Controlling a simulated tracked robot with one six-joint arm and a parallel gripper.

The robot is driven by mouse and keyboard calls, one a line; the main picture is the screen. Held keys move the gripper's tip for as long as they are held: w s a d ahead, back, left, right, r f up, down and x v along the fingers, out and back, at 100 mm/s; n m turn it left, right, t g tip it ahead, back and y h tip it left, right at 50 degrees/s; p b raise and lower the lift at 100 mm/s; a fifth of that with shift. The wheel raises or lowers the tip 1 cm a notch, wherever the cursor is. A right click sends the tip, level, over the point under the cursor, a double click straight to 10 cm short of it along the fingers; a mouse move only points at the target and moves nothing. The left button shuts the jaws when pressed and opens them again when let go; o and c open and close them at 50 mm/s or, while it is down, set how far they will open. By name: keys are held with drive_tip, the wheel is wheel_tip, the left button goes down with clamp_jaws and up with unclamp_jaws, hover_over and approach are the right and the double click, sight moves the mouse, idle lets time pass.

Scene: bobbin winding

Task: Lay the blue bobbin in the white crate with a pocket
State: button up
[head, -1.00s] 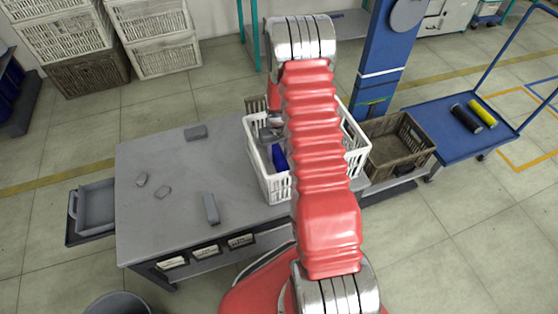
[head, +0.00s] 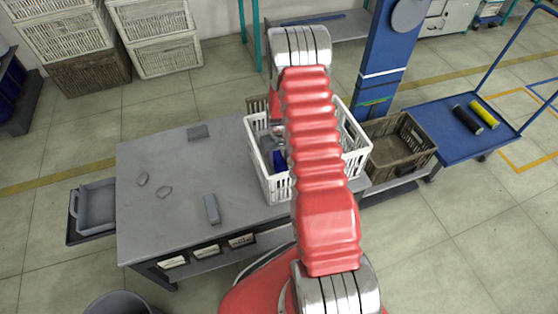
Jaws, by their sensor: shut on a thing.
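The white crate (head: 279,190) stands on the right end of the grey table. My red arm crosses in front of it and hides its middle, so I cannot make out the pocket. My gripper (head: 277,147) is inside the crate's left part, mostly hidden by my arm. It is shut on the blue bobbin (head: 280,160), of which only a small part shows beside the arm. I cannot tell whether the bobbin touches the crate floor.
The grey table (head: 150,225) holds several small grey pieces on its left part. A brown crate (head: 400,165) stands right of the white crate. A blue cart (head: 440,115) carries a black and a yellow roll. A grey tray (head: 97,208) sits at the table's left.

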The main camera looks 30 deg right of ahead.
sight(279, 160)
drive_tip(key=o, duration=1.2)
drive_tip(key=shift+o, duration=0.2)
wheel_tip(279, 160, up, 12)
drive_tip(key=shift+r, duration=0.15)
